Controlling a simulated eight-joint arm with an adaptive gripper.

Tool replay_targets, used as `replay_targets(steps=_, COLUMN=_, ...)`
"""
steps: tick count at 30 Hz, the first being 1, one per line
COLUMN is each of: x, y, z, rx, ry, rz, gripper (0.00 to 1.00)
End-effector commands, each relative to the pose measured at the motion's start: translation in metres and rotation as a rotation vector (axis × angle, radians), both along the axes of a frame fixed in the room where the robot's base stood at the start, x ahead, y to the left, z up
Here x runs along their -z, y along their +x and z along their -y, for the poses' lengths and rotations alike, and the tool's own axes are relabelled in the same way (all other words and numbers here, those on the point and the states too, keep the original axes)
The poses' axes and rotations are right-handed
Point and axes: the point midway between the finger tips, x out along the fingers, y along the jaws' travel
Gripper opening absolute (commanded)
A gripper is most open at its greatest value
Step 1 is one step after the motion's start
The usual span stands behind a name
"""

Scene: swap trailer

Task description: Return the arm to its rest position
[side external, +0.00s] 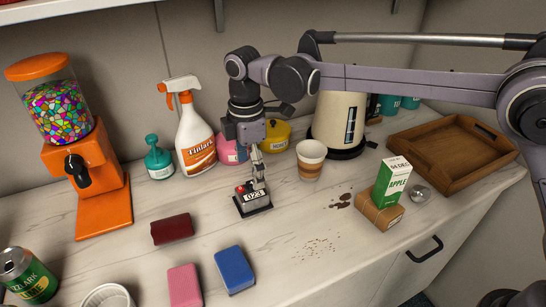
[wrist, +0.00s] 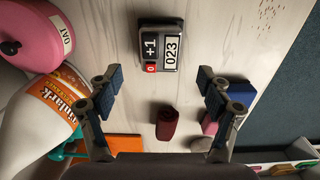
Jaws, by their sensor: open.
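My gripper (side external: 259,170) hangs down over the counter in the side view, just above and behind a small tally counter (side external: 252,200) that reads 023. In the wrist view my gripper (wrist: 165,112) has its two fingers wide apart with nothing between the tips. The tally counter, with a red button, also shows in the wrist view (wrist: 159,50), beyond the fingertips. In the side view the near finger overlaps the counter's top, and I cannot tell whether they touch.
A spray bottle (side external: 194,135), pink pot (side external: 230,148), yellow pot (side external: 276,137) and paper cup (side external: 310,160) stand close around my gripper. Blue (side external: 234,268), pink (side external: 185,285) and dark red (side external: 172,228) blocks lie in front. A wooden tray (side external: 408,142) is at right.

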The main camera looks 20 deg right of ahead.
Motion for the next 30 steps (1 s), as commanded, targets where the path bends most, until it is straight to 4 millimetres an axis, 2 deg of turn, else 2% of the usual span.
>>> replay_targets(steps=3, x=-0.019, y=0.000, z=0.000, rx=0.000, ry=0.000, rz=0.000, gripper=0.79)
replay_targets(steps=10, x=-0.047, y=0.000, z=0.000, rx=0.000, ry=0.000, rz=0.000, gripper=0.79)
replay_targets(steps=17, x=-0.016, y=0.000, z=0.000, rx=0.000, ry=0.000, rz=0.000, gripper=0.79)
replay_targets(steps=30, x=0.055, y=0.000, z=0.000, rx=0.000, ry=0.000, rz=0.000, gripper=0.79)
